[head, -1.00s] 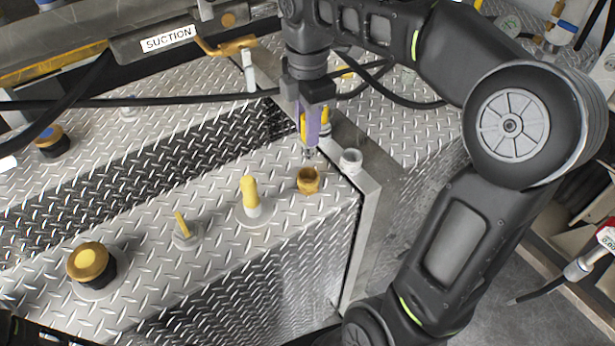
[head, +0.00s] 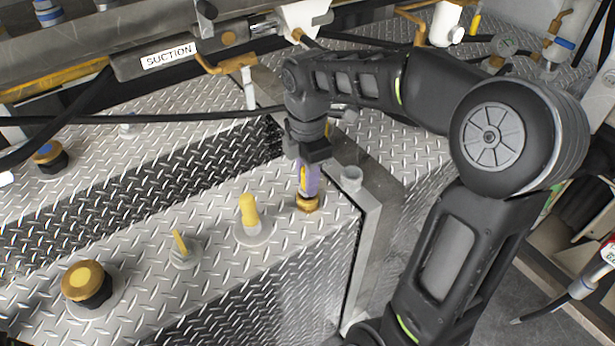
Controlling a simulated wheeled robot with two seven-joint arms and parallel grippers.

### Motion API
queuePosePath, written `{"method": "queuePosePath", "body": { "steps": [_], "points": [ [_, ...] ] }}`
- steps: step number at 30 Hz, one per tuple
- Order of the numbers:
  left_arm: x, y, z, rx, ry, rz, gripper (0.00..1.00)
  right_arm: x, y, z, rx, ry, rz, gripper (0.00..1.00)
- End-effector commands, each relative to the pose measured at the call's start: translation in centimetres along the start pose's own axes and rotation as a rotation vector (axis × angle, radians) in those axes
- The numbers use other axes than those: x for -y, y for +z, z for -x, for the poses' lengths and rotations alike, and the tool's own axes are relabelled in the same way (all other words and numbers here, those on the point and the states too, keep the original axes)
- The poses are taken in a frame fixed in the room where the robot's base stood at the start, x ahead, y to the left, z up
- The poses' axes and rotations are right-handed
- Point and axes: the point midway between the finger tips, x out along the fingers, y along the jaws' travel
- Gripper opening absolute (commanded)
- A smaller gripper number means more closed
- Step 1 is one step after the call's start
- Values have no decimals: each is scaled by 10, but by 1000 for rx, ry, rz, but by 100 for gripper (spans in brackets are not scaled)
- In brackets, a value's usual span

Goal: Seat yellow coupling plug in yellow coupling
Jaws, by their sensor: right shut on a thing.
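The yellow coupling (head: 307,203) is a short brass-yellow ring on the diamond-plate deck, near its right edge. My right gripper (head: 309,183) points down right above it and is shut on the yellow coupling plug (head: 302,178). Only a yellow strip of the plug shows between the purple fingers. The plug's lower end is hidden at the coupling's mouth, so I cannot tell how deep it sits. My left gripper is not in view.
Left of the coupling stand a yellow-topped post (head: 249,212), a small yellow lever (head: 181,243) and a large yellow cap (head: 87,283). A grey-white open fitting (head: 351,178) stands close on the right. A black hose (head: 150,118) crosses behind.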

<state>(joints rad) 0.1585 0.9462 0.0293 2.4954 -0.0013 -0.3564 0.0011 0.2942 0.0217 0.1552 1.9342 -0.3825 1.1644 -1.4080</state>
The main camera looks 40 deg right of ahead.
Motion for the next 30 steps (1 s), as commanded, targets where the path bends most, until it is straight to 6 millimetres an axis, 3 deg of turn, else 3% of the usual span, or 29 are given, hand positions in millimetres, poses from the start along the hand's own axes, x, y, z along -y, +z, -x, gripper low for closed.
{"method": "queuePosePath", "body": {
  "steps": [11, 12, 18, 20, 30],
  "points": [
    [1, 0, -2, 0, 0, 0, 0, 0, 0, -5, 0, 2, 0, 0],
    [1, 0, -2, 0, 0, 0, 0, 0, 0, -5, 0, 1, 0, 27],
    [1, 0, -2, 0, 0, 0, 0, 0, 0, -4, 0, 1, 0, 43],
    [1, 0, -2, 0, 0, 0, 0, 0, 0, -4, 0, 1, 0, 48],
    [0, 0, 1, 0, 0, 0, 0, 0, 0, 0, 0, 2, 0, 48]
  ]
}}
